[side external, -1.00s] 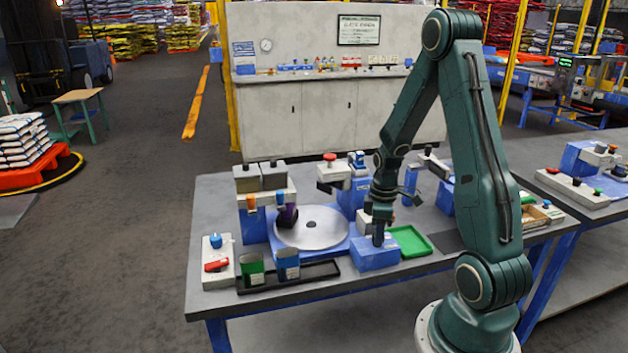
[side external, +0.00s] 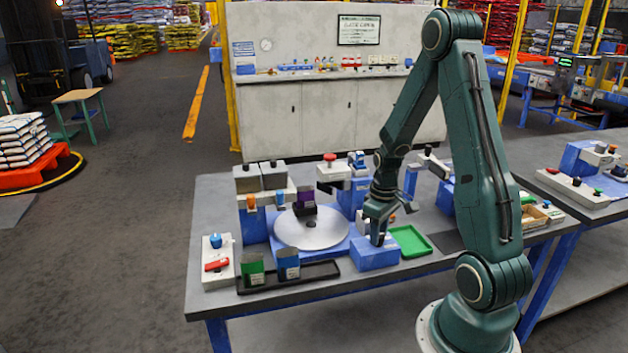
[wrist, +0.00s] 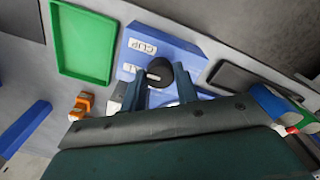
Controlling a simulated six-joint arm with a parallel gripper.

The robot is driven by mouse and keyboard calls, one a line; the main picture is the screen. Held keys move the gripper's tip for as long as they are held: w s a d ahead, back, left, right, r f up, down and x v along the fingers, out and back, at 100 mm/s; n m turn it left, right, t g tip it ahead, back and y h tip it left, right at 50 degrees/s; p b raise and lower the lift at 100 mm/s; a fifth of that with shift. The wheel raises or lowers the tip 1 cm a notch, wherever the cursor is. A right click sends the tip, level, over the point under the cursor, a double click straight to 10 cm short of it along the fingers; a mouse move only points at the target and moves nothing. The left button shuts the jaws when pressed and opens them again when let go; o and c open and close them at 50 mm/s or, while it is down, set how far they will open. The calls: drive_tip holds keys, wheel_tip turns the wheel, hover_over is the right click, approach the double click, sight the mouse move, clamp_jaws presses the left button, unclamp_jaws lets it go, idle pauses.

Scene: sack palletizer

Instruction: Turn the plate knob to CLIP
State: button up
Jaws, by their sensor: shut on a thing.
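The plate knob (wrist: 158,72) is a round black knob with a light mark, on a blue box (wrist: 178,38) in the wrist view. A white label reading CLIP (wrist: 142,46) lies beside it, and a second label (wrist: 130,68) is partly hidden. My gripper (wrist: 161,84) has one finger on each side of the knob and is shut on it. In the side view, my gripper (side external: 377,236) is down at the blue box (side external: 375,257), and the knob is hidden there. The silver round plate (side external: 311,235) carries a purple box (side external: 304,197) in a dark holder near its back edge.
A green tray (side external: 410,241) lies right of the blue box. A black tray (side external: 322,274) with a green carton (side external: 252,271) and a blue carton (side external: 288,265) stands at the front left. A panel with a red switch (side external: 216,265) is at the left edge.

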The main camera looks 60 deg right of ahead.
drive_tip(key=m, duration=0.6)
idle(0.5)
drive_tip(key=o, duration=1)
drive_tip(key=shift+c, duration=0.2)
drive_tip(key=shift+r, duration=0.1)
wheel_tip(320, 180, up, 14)
idle(0.4)
